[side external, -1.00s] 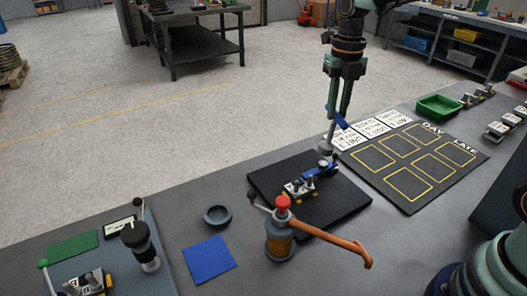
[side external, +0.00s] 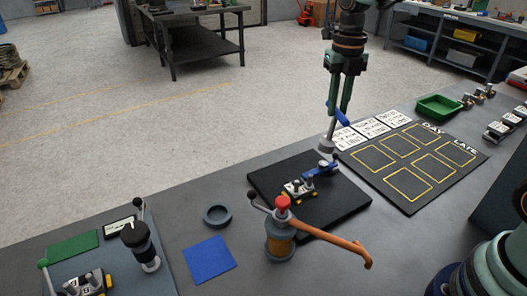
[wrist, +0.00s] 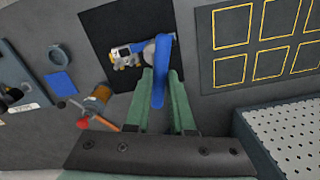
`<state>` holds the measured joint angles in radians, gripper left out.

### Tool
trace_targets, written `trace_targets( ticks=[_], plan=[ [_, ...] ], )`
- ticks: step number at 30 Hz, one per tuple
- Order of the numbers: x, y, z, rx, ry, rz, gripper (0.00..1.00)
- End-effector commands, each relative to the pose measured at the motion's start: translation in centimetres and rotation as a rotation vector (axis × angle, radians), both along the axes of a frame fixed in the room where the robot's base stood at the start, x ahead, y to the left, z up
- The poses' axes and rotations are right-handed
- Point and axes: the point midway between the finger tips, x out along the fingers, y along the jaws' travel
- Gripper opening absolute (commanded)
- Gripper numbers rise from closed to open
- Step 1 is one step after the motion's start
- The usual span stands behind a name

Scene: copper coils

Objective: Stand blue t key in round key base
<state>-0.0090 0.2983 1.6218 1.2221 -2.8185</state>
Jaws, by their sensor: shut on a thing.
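The blue T key has a blue crossbar (side external: 342,115) and a grey shaft ending in a wider grey foot (side external: 327,146). My gripper (side external: 345,108) is shut on the crossbar and holds the key in the air, near the far edge of the black mat. In the wrist view the blue bar (wrist: 159,82) shows between the green fingers (wrist: 160,98). The shaft leans slightly in the side view. The round key base, a dark grey ring (side external: 217,215), is empty on the bench, left of the mat; it also shows in the wrist view (wrist: 57,53).
The black mat (side external: 335,215) carries a clamp fixture with a blue part (side external: 320,168). A red-knobbed post with a copper-coloured arm (side external: 335,242) stands in front of it. A blue square (side external: 208,260) lies by the ring. A yellow-outlined board (side external: 410,205) lies right.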

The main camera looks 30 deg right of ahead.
Motion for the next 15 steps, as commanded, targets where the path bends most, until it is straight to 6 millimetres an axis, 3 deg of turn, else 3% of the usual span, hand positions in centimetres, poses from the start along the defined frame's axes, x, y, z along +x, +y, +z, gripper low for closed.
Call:
trace_targets(
  ticks=[11, 15],
  plan=[
    [0.08, 0.10, 0.02, 0.000, -0.001, -0.010, 0.00],
    [0.40, 0.73, -0.05, 0.000, 0.001, -0.096, 0.00]
  ],
)
